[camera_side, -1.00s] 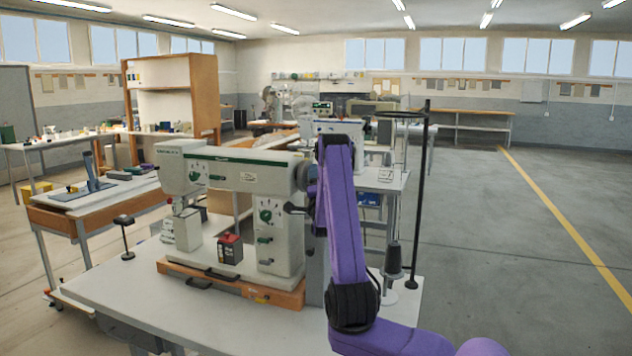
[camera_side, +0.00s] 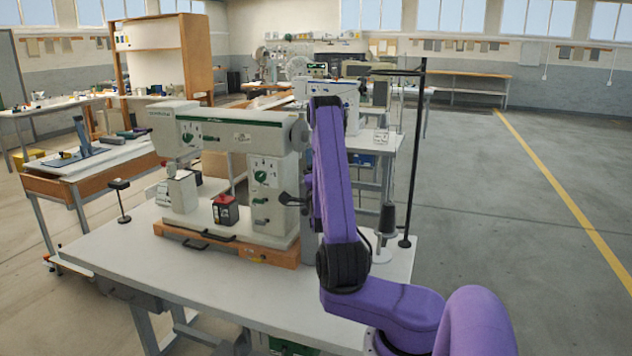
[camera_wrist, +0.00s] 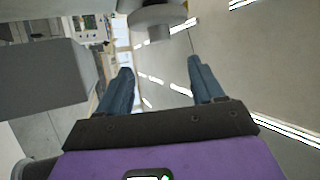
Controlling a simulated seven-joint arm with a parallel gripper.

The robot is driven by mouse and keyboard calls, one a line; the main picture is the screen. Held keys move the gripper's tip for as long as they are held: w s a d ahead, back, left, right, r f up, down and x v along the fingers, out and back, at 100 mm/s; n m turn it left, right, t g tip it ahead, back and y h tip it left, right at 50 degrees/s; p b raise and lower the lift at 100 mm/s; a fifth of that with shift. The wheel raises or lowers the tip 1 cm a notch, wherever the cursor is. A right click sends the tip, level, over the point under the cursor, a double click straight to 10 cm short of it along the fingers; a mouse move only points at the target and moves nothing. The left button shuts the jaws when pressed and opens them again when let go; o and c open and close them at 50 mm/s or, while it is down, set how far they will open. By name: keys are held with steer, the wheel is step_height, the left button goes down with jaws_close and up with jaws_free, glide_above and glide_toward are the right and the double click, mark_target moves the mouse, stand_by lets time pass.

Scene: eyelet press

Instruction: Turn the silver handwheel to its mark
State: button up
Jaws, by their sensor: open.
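The silver handwheel (camera_side: 299,132) is at the right end of the pale sewing-machine-like press (camera_side: 238,133), mostly hidden behind my purple arm in the side view. In the wrist view, a grey round part with a short hub, apparently the handwheel (camera_wrist: 157,14), shows at the top edge, cut off by the frame. My gripper (camera_wrist: 160,72) is open, its two blue-grey fingers apart with nothing between them. The round part lies beyond the fingertips, and I see no contact. The side view hides my gripper behind the arm. I cannot make out the mark.
A large grey block (camera_wrist: 45,78) stands close to the left finger in the wrist view. A black thread stand (camera_side: 415,155) with a dark cone (camera_side: 387,218) is right of my arm. The white table (camera_side: 180,285) is clear in front of the press.

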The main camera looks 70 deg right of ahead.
steer(key=shift+v, duration=3)
